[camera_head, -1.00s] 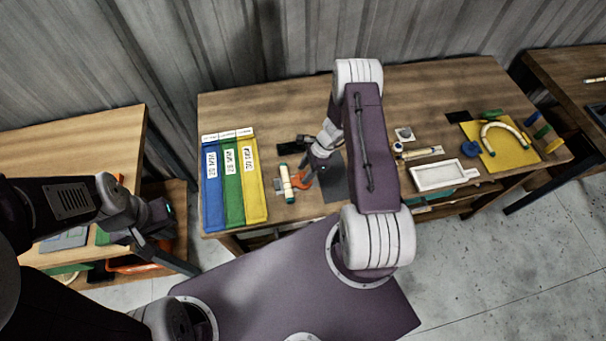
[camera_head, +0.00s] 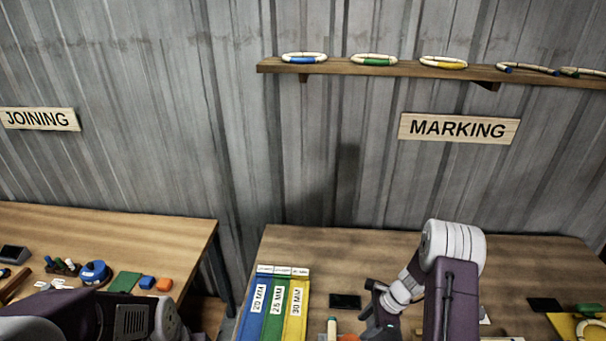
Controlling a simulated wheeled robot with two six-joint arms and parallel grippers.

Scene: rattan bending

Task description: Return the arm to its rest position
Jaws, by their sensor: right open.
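My right arm (camera_head: 451,300) rises from the bottom edge over the right-hand table. Its right gripper (camera_head: 372,312) is open, low over the table and right of the coloured strips. A pale rattan piece with a green end (camera_head: 332,328) stands out at the bottom edge, just left of the gripper, apart from it as far as I can see. An orange item (camera_head: 349,338) is partly cut off there. My left arm (camera_head: 130,318) shows at the bottom left; its gripper is below the picture.
Blue, green and yellow strips (camera_head: 273,310) marked in MM lie on the right-hand table (camera_head: 330,245). A small black item (camera_head: 345,301) lies behind the gripper. A wall shelf (camera_head: 400,69) holds several rattan rings. The left table (camera_head: 150,225) carries small tools. A gap separates the tables.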

